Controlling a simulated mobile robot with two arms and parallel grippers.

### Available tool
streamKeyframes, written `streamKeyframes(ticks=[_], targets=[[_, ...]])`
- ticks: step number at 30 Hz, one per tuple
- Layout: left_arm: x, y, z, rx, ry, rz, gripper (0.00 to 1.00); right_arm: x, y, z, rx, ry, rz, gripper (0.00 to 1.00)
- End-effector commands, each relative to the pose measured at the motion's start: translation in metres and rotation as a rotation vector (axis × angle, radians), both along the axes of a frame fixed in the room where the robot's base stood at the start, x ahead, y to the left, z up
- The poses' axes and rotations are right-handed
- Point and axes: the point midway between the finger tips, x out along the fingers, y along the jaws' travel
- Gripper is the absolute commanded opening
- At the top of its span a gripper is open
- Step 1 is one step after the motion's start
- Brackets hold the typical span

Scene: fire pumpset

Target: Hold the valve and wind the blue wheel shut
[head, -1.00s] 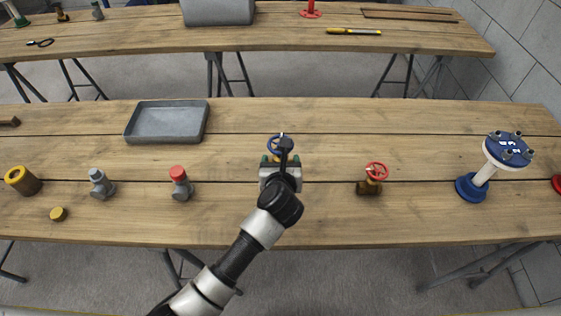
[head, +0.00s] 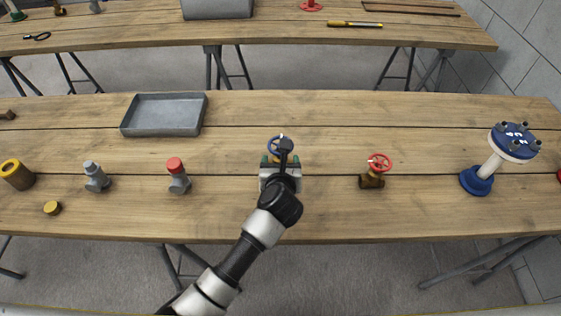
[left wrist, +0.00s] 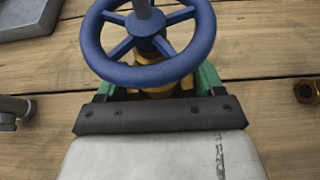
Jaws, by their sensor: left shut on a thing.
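The valve has a blue spoked wheel (head: 276,144), which shows large in the left wrist view (left wrist: 148,69), above a brass body (left wrist: 163,76). My left gripper (head: 280,160) is over the valve in the middle of the near table. In the left wrist view its green-lined fingers (left wrist: 160,84) stand on both sides of the brass body, below the wheel, and are shut on the valve. The gripper and arm hide most of the valve in the head view. My right gripper is not in view.
A red-wheeled brass valve (head: 375,171) stands to the right, and a blue flanged post (head: 495,160) further right. A grey tray (head: 164,115) lies back left. Red-capped (head: 178,176) and grey (head: 96,177) fittings and a yellow-topped cylinder (head: 17,174) stand left. The near table (head: 320,115) is otherwise mostly clear.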

Motion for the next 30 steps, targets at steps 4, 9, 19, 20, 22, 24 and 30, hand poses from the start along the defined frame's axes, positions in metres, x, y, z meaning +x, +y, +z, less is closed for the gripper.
streamKeyframes(ticks=[4, 9, 19, 20, 22, 24, 30], targets=[[0.0, 0.0, -0.006, -0.001, -0.003, -0.001, 0.28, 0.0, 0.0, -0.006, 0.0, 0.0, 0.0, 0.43], [0.001, 0.0, -0.013, -0.001, -0.003, -0.001, 0.28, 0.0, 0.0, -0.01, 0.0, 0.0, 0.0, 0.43], [0.0, 0.0, -0.025, -0.001, -0.004, -0.001, 0.28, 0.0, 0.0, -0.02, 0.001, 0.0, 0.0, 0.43], [0.0, -0.001, -0.026, -0.001, -0.004, -0.001, 0.28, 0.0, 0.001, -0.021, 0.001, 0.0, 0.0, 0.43], [0.0, -0.001, -0.029, -0.001, -0.004, -0.001, 0.28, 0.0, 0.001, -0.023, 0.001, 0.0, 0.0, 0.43], [0.0, -0.001, -0.031, -0.002, -0.004, -0.001, 0.28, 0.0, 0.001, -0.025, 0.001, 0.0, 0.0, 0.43], [0.0, 0.0, -0.039, -0.002, -0.003, 0.0, 0.28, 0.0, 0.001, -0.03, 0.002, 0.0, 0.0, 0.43]])
